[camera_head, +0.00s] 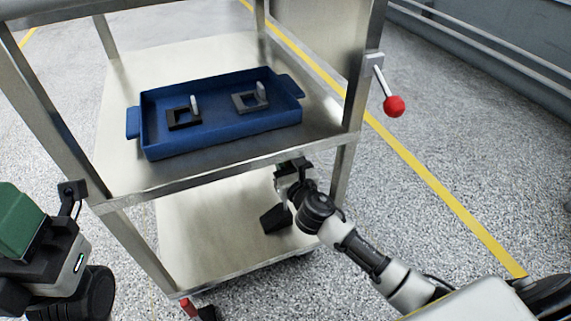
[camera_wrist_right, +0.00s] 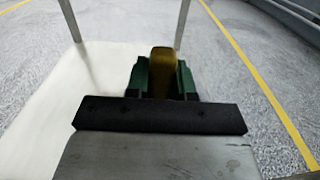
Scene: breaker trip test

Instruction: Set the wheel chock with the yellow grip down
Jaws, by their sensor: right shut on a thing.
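The wheel chock (camera_head: 276,218) is a dark wedge in the head view, below my right gripper (camera_head: 290,178) and over the cart's lower shelf (camera_head: 205,235). I cannot tell whether it touches the shelf. In the right wrist view its yellow grip (camera_wrist_right: 163,72) sits between the green fingers of my right gripper (camera_wrist_right: 163,82), which is shut on it.
The cart's upper shelf (camera_head: 125,90) holds a blue tray (camera_head: 220,127) with two flat handled pieces. The shelf edge and a metal post (camera_head: 343,185) are close to my right arm. A red-knobbed lever (camera_head: 393,105) sticks out at right. The lower shelf looks mostly bare.

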